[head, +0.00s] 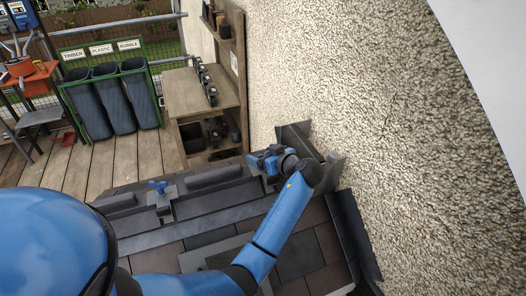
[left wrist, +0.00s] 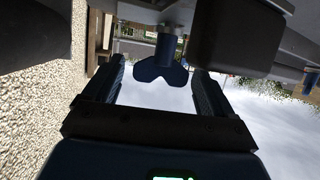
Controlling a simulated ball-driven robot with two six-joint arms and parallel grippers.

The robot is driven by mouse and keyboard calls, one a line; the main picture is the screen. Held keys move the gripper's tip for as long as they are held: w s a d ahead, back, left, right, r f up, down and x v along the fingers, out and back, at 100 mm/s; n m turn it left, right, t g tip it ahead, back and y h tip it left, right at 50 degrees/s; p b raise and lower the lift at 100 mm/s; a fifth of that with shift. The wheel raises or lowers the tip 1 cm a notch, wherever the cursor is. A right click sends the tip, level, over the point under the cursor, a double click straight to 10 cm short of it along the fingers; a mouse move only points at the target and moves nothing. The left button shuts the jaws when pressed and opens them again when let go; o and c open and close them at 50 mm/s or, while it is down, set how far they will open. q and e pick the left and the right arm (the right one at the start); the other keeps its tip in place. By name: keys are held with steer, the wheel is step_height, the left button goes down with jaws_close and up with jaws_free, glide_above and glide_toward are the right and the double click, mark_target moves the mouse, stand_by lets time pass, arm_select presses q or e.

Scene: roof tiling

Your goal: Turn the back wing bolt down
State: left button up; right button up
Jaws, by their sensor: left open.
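A dark blue wing bolt (left wrist: 160,66) shows in the left wrist view, on a short shank between the two fingers of my left gripper (left wrist: 160,92). The fingers are apart on either side of it, with gaps, and do not appear to touch it. In the head view my left gripper (head: 262,160) is at the far end of the roof next to the wall, and the bolt there is hidden or merges with it. Another blue wing bolt (head: 158,186) stands upright on a grey bracket to the left. My right gripper is in neither view.
A rough wall (head: 380,110) rises close to the right of my left gripper. Dark upright pieces (head: 325,172) stand beside the gripper. Roof tiles (head: 297,255) lie below my forearm. A wooden shelf (head: 200,95) and labelled bins (head: 105,100) stand beyond the roof.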

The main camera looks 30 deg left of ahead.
arm_select(q)
steer(key=shift+w+a, duration=0.1)
steer(key=shift+a, duration=0.05)
steer(key=shift+f, duration=0.1)
steer(key=shift+a, duration=0.1)
steer(key=c, duration=1)
